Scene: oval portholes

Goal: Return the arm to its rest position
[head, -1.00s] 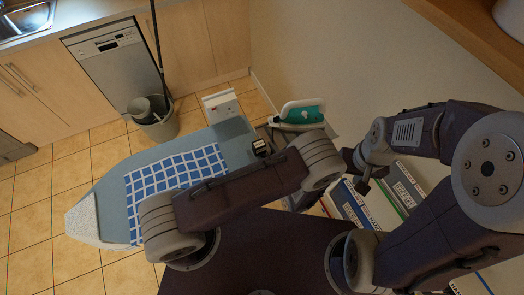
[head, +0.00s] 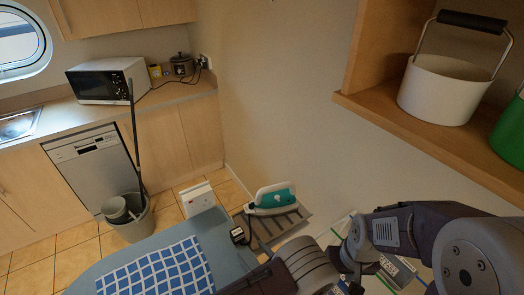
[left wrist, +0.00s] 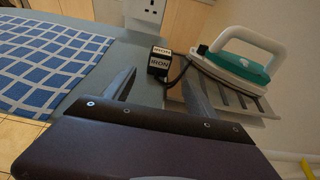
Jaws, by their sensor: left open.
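My left gripper (left wrist: 160,80) shows in the left wrist view with its two fingers apart and nothing between them. Just beyond the fingers is a small black box (left wrist: 159,62) with a white IRON label. The teal and white iron (left wrist: 238,68) rests to the right, apart from the fingers. In the head view my left arm's dark link and grey joint (head: 308,262) stand at the bottom centre, and they hide most of the left gripper. My right arm (head: 420,228) reaches in from the right; I cannot make out its gripper.
The ironing board (head: 215,232) with a blue checked cloth (head: 160,272) lies left of my left arm. The iron's slatted rest (head: 285,223) is close by. A wooden shelf (head: 400,125) holding a white bucket (head: 445,90) overhangs at right.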

